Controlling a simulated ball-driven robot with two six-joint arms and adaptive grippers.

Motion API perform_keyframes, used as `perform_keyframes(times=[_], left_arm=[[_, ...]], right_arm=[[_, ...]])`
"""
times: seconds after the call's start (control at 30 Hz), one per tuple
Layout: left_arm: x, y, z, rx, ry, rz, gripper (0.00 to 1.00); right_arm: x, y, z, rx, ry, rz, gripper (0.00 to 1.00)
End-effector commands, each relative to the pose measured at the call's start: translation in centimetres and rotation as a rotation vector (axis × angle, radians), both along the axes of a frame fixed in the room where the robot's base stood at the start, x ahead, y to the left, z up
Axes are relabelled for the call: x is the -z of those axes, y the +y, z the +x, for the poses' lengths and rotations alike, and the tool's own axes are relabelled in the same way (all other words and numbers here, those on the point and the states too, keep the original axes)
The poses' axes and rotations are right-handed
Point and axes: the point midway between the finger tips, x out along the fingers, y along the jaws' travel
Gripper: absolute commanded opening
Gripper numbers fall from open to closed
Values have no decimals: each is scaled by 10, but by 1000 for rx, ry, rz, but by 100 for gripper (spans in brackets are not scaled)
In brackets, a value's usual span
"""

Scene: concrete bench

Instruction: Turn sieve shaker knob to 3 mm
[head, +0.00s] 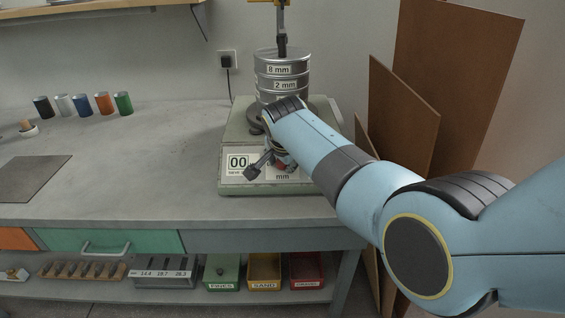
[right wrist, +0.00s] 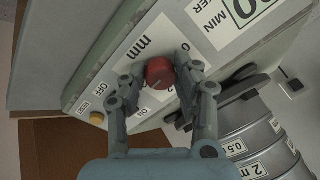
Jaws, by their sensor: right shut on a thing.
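The sieve shaker (head: 228,184) is a pale green machine on the bench, with a stack of steel sieves (head: 282,88) labelled 8 mm and 2 mm on top. Its front panel has a "00" display and a dial marked "mm". The red knob (right wrist: 160,73) sits on this dial. My right gripper (right wrist: 161,78) reaches the panel with one finger on each side of the knob, shut on it. In the head view my right gripper (head: 275,168) and arm cover most of the dial. The knob's setting is too small to read. My left gripper is out of view.
A yellow-orange button (right wrist: 97,118) is near the ON/OFF labels. Several coloured jars (head: 82,105) stand at the back left, and a dark mat (head: 32,178) lies at the left. Brown boards (head: 455,80) lean at the right. The bench middle (head: 150,160) is clear.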

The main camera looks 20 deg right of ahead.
Motion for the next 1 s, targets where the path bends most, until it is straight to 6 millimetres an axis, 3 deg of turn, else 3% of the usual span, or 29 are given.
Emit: perform_keyframes(times=[0.63, 0.67, 0.7, 0.8, 1.0], left_arm=[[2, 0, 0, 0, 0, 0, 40], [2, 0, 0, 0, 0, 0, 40], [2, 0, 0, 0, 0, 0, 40], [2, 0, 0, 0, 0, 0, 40], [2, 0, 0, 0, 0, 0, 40]], right_arm=[[1, 1, -1, 39, -3, 26, 0], [1, 1, -1, 39, -3, 26, 34], [1, 1, -1, 39, -3, 26, 39], [1, 1, -1, 39, -5, 25, 52], [0, 0, 0, 39, -6, 24, 53]])
